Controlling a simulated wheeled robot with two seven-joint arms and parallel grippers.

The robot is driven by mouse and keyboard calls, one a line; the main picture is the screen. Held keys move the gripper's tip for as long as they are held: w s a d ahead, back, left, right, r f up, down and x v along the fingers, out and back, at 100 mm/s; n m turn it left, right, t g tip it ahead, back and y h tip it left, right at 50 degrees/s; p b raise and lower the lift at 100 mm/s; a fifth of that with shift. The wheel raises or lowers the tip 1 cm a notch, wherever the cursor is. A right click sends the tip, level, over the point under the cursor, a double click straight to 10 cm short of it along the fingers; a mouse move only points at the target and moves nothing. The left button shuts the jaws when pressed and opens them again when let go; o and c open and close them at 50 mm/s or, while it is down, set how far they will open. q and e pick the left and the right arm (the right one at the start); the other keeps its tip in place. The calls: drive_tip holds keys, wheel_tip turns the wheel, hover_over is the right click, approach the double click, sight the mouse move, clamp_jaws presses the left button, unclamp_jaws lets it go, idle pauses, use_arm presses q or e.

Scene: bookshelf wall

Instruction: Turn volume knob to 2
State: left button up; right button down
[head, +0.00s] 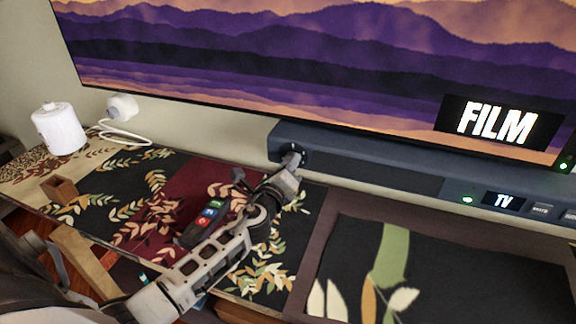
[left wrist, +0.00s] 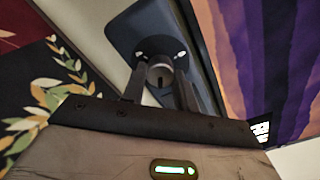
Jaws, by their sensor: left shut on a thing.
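The volume knob (left wrist: 161,74) is a small grey round knob on a black dial at the end of the dark blue-grey soundbar (left wrist: 138,28). My left gripper (left wrist: 160,82) has a finger on each side of the knob and is shut on it. White marks show beside the dial, too small to read, so I cannot tell the knob's setting. In the head view my left gripper (head: 291,160) reaches the left end of the soundbar (head: 365,171) and mostly covers the knob. My right gripper is not in view.
A large TV screen (head: 300,60) with a FILM label stands behind the soundbar. A remote (head: 203,222) lies on the patterned cabinet top, partly behind my left arm. A white canister (head: 60,130), a white cabled device (head: 122,107) and a small wooden box (head: 59,189) stand at left.

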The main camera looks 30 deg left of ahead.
use_arm(q)
drive_tip(key=o, duration=1)
drive_tip(key=b+v, duration=0.1)
drive_tip(key=v, duration=1.5)
drive_tip(key=shift+a+b, duration=0.1)
drive_tip(key=shift+b, duration=0.3)
